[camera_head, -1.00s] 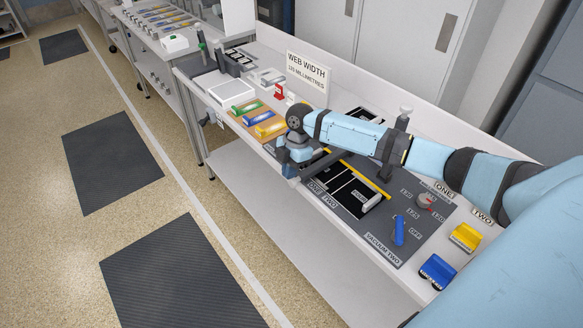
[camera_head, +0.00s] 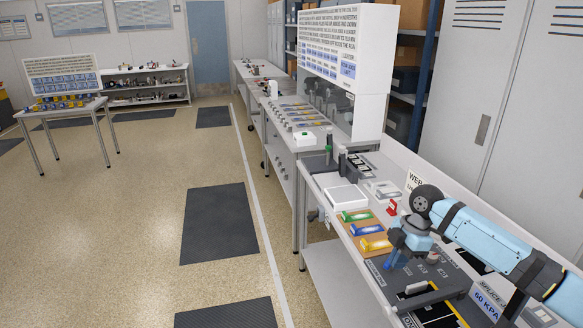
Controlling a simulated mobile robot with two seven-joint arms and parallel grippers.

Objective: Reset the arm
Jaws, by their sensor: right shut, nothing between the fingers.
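My right arm (camera_head: 490,243), light blue with dark joints, comes in from the right over the near workbench. My right gripper (camera_head: 396,258) hangs at its end, over the far end of the dark labelled panel (camera_head: 383,271) and close to the tray of coloured pieces. It is shut with nothing held. Its fingertips are small in this view, and I cannot tell how high they are above the panel. My left gripper is not in view.
A green piece (camera_head: 356,215), a blue piece (camera_head: 367,228) and a yellow piece (camera_head: 376,244) lie beside the gripper. A white tray (camera_head: 346,197) and a red object (camera_head: 392,207) stand beyond. A splice sign (camera_head: 487,298) stands below the arm. The floor at left is open.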

